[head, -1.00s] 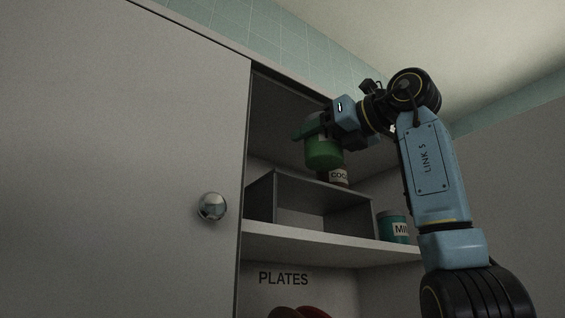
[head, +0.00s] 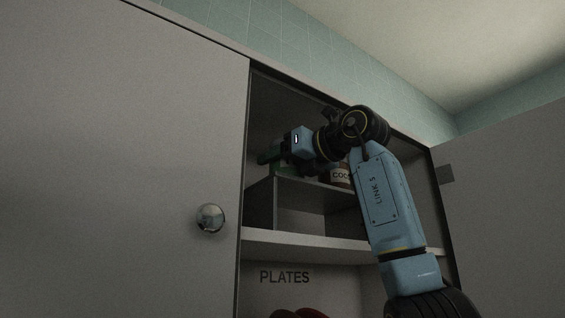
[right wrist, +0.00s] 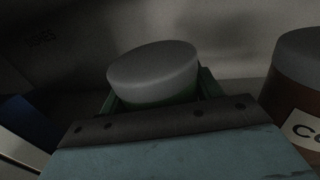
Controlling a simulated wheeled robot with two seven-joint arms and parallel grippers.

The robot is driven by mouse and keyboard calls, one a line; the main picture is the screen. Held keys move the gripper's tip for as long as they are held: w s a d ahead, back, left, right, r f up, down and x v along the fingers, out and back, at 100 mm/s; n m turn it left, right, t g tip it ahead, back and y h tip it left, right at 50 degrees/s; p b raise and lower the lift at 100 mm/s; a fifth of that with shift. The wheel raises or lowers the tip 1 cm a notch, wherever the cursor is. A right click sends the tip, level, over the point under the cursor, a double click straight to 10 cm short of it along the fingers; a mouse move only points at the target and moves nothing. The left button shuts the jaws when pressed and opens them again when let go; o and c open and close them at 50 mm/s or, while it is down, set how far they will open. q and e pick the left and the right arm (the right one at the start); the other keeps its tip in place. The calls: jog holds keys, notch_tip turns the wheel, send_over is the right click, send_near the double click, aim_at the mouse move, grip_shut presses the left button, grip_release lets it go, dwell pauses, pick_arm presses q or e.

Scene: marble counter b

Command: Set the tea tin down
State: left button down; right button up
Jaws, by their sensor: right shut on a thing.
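The green tea tin shows in the right wrist view with its pale grey lid (right wrist: 153,68), between the green fingers of my right gripper (head: 272,158). The gripper is shut on it. In the head view the gripper is inside the open cupboard, over the left part of the dark riser (head: 262,205) on the upper shelf. There the tin is mostly hidden by the gripper and shadow, and I cannot tell whether its base touches the riser. My left gripper is not in view.
A cocoa tin (head: 341,175) stands on the riser to the right of the gripper; it also shows in the right wrist view (right wrist: 299,82). A closed door with a round knob (head: 210,218) is at the left. Red plates (head: 300,313) are below the shelf (head: 300,242).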

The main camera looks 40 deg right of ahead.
jog(key=shift+a, duration=0.1)
jog(key=shift+w+f, duration=0.1)
jog(key=shift+f, duration=0.1)
jog(key=o, duration=1.1)
jog(key=shift+o, duration=0.2)
jog(key=shift+r, duration=0.2)
jog(key=s+d+b, duration=0.1)
jog(key=s+b, duration=0.2)
jog(key=s, duration=0.9)
